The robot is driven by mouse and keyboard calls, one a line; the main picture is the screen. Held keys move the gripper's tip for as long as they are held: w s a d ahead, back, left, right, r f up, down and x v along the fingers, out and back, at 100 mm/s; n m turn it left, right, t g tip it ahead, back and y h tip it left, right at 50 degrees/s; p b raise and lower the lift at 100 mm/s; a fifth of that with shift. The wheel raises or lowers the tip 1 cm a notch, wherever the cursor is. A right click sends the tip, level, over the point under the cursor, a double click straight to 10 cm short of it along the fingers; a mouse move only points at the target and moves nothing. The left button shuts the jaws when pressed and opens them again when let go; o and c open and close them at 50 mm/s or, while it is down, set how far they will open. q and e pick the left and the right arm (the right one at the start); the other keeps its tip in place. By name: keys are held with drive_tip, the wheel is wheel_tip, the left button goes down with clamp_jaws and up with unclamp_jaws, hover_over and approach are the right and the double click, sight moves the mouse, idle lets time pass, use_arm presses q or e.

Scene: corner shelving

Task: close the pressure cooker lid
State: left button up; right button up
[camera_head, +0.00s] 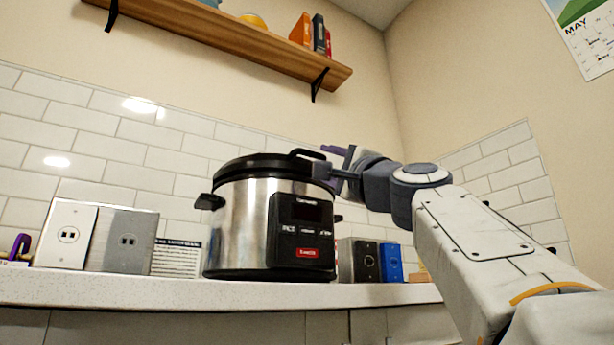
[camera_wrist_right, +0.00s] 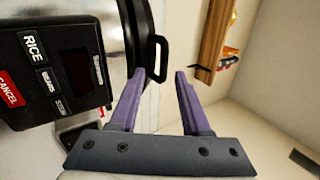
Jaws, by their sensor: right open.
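The pressure cooker (camera_head: 238,235), a steel pot with a black control panel, stands on the counter. Its black lid (camera_head: 255,164) lies on top and looks nearly level; I cannot tell whether it is locked. A black loop handle (camera_head: 303,153) sticks out at the lid's right edge. My right gripper (camera_head: 327,161) is beside that edge, close to the handle. In the right wrist view its purple fingers (camera_wrist_right: 160,80) are apart, with the handle (camera_wrist_right: 157,58) just ahead of the gap between them. Contact is unclear. My left gripper is not in view.
Outlet-plate boxes (camera_head: 66,235) stand left of the cooker; a black box (camera_head: 366,261) and a blue box (camera_head: 391,262) stand to its right. A wooden shelf (camera_head: 225,40) hangs above. The white counter (camera_head: 110,290) has a clear front strip. A small purple object (camera_head: 20,246) is at far left.

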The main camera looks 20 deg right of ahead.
drive_tip(key=v, duration=0.3)
drive_tip(key=shift+s+b, duration=0.35)
drive_tip(key=shift+b, duration=0.05)
